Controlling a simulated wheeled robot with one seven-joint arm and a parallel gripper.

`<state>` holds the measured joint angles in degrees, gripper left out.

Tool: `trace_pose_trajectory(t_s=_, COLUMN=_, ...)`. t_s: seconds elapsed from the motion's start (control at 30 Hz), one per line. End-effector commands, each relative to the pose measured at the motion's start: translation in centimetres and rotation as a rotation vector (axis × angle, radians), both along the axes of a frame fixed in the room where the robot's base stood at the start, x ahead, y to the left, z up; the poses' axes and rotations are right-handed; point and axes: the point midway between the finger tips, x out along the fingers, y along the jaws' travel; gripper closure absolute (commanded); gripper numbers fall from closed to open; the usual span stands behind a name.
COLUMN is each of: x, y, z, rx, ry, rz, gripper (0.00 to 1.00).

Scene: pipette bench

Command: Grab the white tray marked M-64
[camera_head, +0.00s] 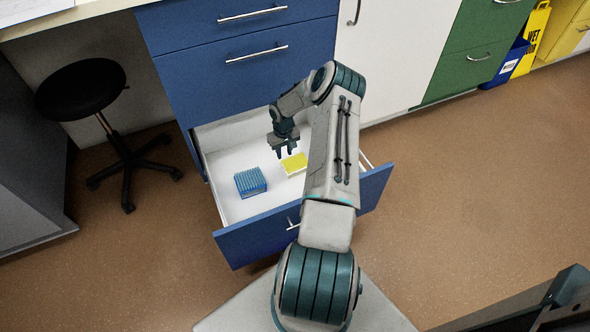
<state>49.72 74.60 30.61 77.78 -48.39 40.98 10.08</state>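An open drawer (235,206) with a white inside holds two small items. One is a low tray with a white side and a yellow top (296,163), partly hidden behind my arm. The other is a blue rack (251,182) to its left. No M-64 mark can be read on either. My gripper (285,154) points down over the drawer, just above and beside the yellow-topped tray. Its two fingers are apart with nothing visible between them.
The blue drawer front (262,235) stands out over the brown floor. Closed blue drawers (240,60) are above it. A black stool (82,90) stands at the left. A yellow wet-floor sign (533,38) and a blue bin (507,62) are at the far right.

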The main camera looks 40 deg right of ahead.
Motion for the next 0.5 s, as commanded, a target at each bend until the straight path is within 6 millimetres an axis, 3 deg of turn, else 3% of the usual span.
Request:
trace_pose_trajectory(t_s=0.03, x=0.0, y=0.0, z=-1.2, rx=0.001, ry=0.0, rz=-0.001, gripper=0.71)
trace_pose_trajectory(t_s=0.33, x=0.1, y=0.0, z=-3.7, rx=0.001, ry=0.0, rz=-0.002, gripper=0.71)
trace_pose_trajectory(t_s=0.5, x=0.6, y=0.1, z=-6.5, rx=0.002, ry=0.001, rz=-0.003, gripper=0.71)
